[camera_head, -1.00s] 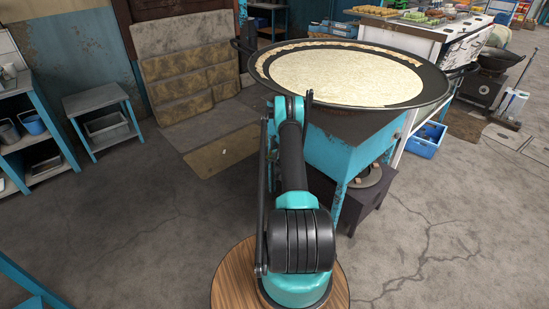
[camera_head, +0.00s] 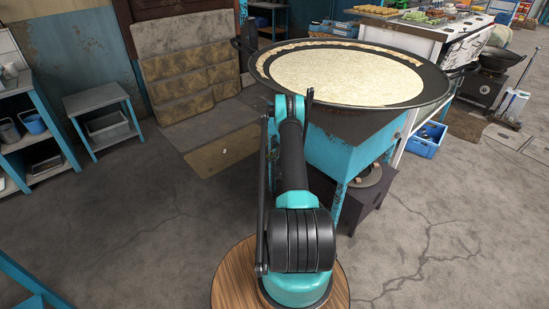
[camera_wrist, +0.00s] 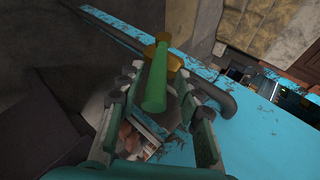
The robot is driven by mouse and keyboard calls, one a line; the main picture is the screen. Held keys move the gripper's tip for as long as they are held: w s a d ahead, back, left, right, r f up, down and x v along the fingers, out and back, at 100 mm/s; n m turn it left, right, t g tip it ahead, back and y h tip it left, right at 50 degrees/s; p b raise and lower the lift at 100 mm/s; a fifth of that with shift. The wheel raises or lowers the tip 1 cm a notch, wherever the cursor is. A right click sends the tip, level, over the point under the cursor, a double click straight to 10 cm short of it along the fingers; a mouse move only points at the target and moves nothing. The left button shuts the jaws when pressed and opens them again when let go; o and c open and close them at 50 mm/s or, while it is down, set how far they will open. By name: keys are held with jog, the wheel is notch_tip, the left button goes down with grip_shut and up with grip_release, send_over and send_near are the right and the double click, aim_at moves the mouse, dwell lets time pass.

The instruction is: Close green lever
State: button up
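The green lever (camera_wrist: 156,80) shows in the wrist view as a rounded green bar joined to a brass valve (camera_wrist: 168,58) at its far end. The valve sits on a dark pipe (camera_wrist: 225,98) beside a blue metal frame (camera_wrist: 262,135). My gripper (camera_wrist: 157,88) is open, with one finger on each side of the lever and gaps visible between. I cannot tell whether either finger touches it. In the head view my arm hides the gripper, and the lever is not visible.
A wide pan of pale milk (camera_head: 345,75) stands on a blue stand (camera_head: 340,150) in front of my arm. A dark burner box (camera_head: 372,195) sits below it. A small blue table (camera_head: 98,105) is at the left. Open floor lies left and right.

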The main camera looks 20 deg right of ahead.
notch_tip(320, 180, up, 10)
jog(key=shift+f, duration=0.25)
jog(key=shift+c, duration=0.3)
